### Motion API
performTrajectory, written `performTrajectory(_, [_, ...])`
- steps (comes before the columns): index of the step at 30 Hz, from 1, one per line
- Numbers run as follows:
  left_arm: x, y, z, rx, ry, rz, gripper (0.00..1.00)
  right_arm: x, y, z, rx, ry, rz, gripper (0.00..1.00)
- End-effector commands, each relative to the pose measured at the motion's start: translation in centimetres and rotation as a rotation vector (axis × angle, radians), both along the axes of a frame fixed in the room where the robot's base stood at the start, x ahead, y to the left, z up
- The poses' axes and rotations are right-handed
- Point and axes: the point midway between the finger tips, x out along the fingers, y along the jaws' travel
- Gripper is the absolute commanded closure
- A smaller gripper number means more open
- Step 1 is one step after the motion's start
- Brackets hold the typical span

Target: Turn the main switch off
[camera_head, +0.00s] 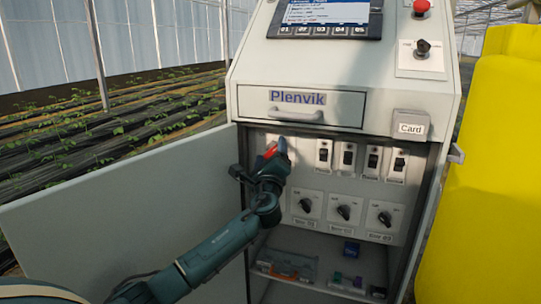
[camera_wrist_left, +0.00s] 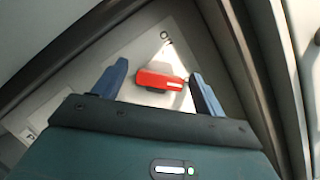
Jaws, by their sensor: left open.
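The main switch (camera_wrist_left: 161,80) shows in the left wrist view as a red lever on a pale plate, with a small lit spot above it. In the head view a little of the red switch (camera_head: 269,152) shows at the upper left of the panel, mostly hidden by my gripper. My left gripper (camera_head: 273,157) is open in front of it. In the left wrist view the blue fingers of my left gripper (camera_wrist_left: 159,71) stand either side of the lever, with visible gaps. I cannot tell how deep the fingertips reach. My right gripper is not in view.
Several toggle switches (camera_head: 348,157) and rotary knobs (camera_head: 343,212) sit right of my gripper. The drawer (camera_head: 315,107) is above, the open cabinet door (camera_head: 120,205) at left. Small parts lie on the cabinet floor (camera_head: 315,262). A yellow tank (camera_head: 492,170) stands at right.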

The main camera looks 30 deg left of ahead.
Motion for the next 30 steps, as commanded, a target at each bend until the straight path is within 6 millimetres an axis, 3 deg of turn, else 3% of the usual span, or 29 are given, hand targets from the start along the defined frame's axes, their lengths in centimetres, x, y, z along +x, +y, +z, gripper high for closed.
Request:
performTrajectory(6, [0.01,-0.02,-0.01,0.0,0.001,-0.001,0.29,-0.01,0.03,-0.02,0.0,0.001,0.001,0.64])
performTrajectory(22, [-0.02,-0.01,-0.04,0.0,0.0,0.0,0.73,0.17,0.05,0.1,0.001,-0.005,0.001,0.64])
performTrajectory(30, [-0.01,-0.04,-0.01,-0.027,-0.005,0.0,0.73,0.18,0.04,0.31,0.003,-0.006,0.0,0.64])
